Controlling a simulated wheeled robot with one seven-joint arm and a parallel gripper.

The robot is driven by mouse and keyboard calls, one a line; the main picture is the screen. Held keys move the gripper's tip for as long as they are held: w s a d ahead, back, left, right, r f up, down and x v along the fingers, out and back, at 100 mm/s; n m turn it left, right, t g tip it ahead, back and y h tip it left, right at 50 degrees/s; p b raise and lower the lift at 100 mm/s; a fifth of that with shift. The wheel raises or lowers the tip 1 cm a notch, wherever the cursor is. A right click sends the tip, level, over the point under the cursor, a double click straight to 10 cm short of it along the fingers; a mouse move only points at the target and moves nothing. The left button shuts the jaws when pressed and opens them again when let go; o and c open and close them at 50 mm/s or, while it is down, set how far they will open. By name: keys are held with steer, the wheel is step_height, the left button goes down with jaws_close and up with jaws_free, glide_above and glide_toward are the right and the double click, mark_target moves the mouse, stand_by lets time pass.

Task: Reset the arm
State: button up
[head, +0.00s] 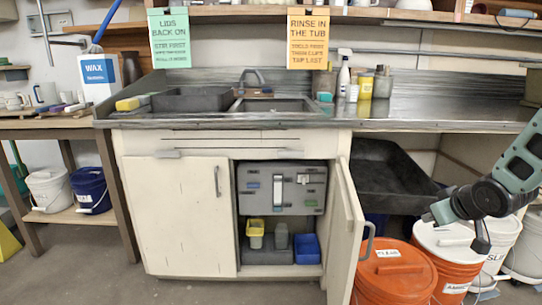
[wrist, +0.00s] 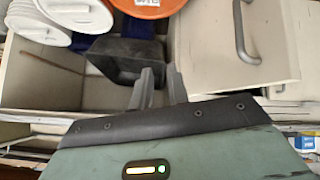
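My arm comes in from the right edge in the head view. My gripper (head: 481,245) hangs at its end, in front of the orange and white buckets on the right. In the wrist view the two grey fingers of my gripper (wrist: 160,82) stand apart with a gap between them, and nothing shows in that gap. The wrist view looks upside down on the buckets, the black tub and a cabinet door. No held object shows in either view.
An open cabinet door (head: 345,235) juts out left of my gripper. Orange buckets (head: 395,275), white buckets (head: 500,240) and a black tub (head: 390,175) crowd the space under the counter (head: 440,115). The floor (head: 195,291) before the cabinet is clear.

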steer(key=s+a+m+g, duration=0.2)
steer(key=s+a+g, duration=0.15)
steer(key=s, duration=0.65)
steer(key=s+a+m+g, duration=0.1)
steer(key=s+a+g, duration=0.25)
steer(key=s, duration=0.65)
steer(key=s+a+r+n+g, duration=0.1)
steer(key=s+a+n, duration=0.4)
steer(key=a, duration=0.4)
steer(key=s+a+r+n+g, duration=0.1)
steer(key=s+a+n, duration=0.2)
steer(key=s+a, duration=0.6)
step_height(320, 180, up, 23)
steer(key=w+p, duration=0.1)
steer(key=p, duration=2.2)
steer(key=shift+w+a+r+y+p, duration=0.15)
steer(key=shift+w+a+y+p, duration=0.1)
steer(key=shift+y+p, duration=0.15)
steer(key=shift+s, duration=0.1)
